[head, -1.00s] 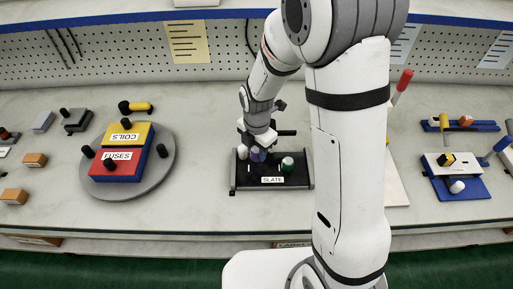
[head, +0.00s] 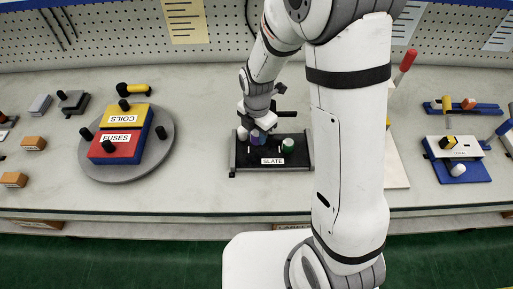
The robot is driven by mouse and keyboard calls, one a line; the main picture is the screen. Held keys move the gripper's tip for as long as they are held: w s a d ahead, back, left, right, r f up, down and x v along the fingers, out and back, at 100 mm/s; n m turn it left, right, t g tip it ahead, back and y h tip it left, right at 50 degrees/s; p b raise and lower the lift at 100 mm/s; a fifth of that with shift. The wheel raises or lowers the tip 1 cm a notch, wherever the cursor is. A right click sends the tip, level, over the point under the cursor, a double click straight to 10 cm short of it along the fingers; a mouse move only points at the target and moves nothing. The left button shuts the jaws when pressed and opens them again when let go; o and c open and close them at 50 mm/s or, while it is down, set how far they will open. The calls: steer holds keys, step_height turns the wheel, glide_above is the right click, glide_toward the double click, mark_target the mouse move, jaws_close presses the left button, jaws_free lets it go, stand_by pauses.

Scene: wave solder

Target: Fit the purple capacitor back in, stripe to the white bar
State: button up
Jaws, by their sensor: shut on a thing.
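The purple capacitor (head: 257,140) is at my gripper (head: 257,131), over the back left part of the black board labelled SLATE (head: 300,162). My gripper is shut on it from above and hides its top. It looks upright. I cannot tell whether its foot touches the board or which way its stripe faces. Small white bars show on the board, one just below the capacitor (head: 249,150) and one near the green capacitor (head: 288,146).
A white capacitor (head: 242,134) stands close left of my gripper. A round grey turntable (head: 164,150) bears the red and yellow FUSES and COILS blocks. A white-topped blue fixture (head: 466,174) is at the right. The counter between turntable and board is clear.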

mark_target(257, 142)
steer(key=shift+f+b, duration=1.3)
steer(key=shift+f, duration=0.3)
steer(key=shift+f+b, duration=0.75)
steer(key=shift+f, duration=0.15)
stand_by(0.3)
steer(key=o, duration=1.2)
steer(key=shift+r, duration=3.9)
steer(key=s+d+r+m+t, duration=0.1)
steer(key=s+d+r+m, duration=0.3)
steer(key=m, duration=0.5)
steer(key=s+d+r+m+t, duration=0.1)
steer(key=s+d+r+m, duration=0.3)
steer(key=s+m, duration=0.2)
steer(key=s+d+r+m, duration=0.4)
steer(key=s+m, duration=0.1)
steer(key=m, duration=0.6)
steer(key=shift+d+r+m+t, duration=0.25)
steer(key=shift+m+t, duration=0.05)
steer(key=shift+t, duration=0.1)
